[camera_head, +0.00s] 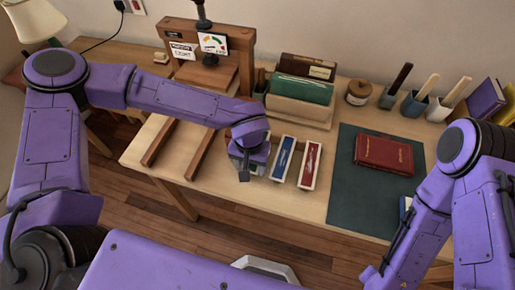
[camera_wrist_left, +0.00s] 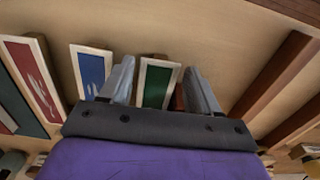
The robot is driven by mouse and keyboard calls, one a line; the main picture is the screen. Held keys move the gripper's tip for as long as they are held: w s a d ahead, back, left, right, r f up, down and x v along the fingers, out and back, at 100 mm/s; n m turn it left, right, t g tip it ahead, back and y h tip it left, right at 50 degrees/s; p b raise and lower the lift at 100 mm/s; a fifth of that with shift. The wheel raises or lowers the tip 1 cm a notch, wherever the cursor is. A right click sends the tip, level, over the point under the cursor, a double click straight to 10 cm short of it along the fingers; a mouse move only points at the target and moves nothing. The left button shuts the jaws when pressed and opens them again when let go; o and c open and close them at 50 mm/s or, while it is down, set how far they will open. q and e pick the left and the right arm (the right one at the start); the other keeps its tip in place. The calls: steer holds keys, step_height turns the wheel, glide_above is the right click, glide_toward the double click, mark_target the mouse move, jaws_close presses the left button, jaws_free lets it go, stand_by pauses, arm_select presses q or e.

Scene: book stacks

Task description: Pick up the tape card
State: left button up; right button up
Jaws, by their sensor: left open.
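Narrow pale-framed trays hold coloured cards on the table. In the head view I see a blue card (camera_head: 283,158) and a red card (camera_head: 311,164). My left gripper (camera_head: 246,165) is over the spot just left of the blue one. In the left wrist view, its open fingers (camera_wrist_left: 158,68) stand on either side of a green card (camera_wrist_left: 156,84), with nothing held. The blue card (camera_wrist_left: 91,69) and red card (camera_wrist_left: 30,76) lie to the left there. I cannot tell which one is the tape card. My right gripper is outside the head view.
A wooden press (camera_head: 210,60) with two label cards stands at the back left, its rails (camera_head: 200,150) running forward. A book rack (camera_head: 300,110) stands behind the trays. A red book (camera_head: 384,154) lies on a dark green mat (camera_head: 350,200) at the right.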

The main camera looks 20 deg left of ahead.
arm_select(q)
steer(key=shift+f+p, duration=0.2)
steer(key=shift+p, duration=0.1)
stand_by(0.4)
steer(key=c, duration=0.8)
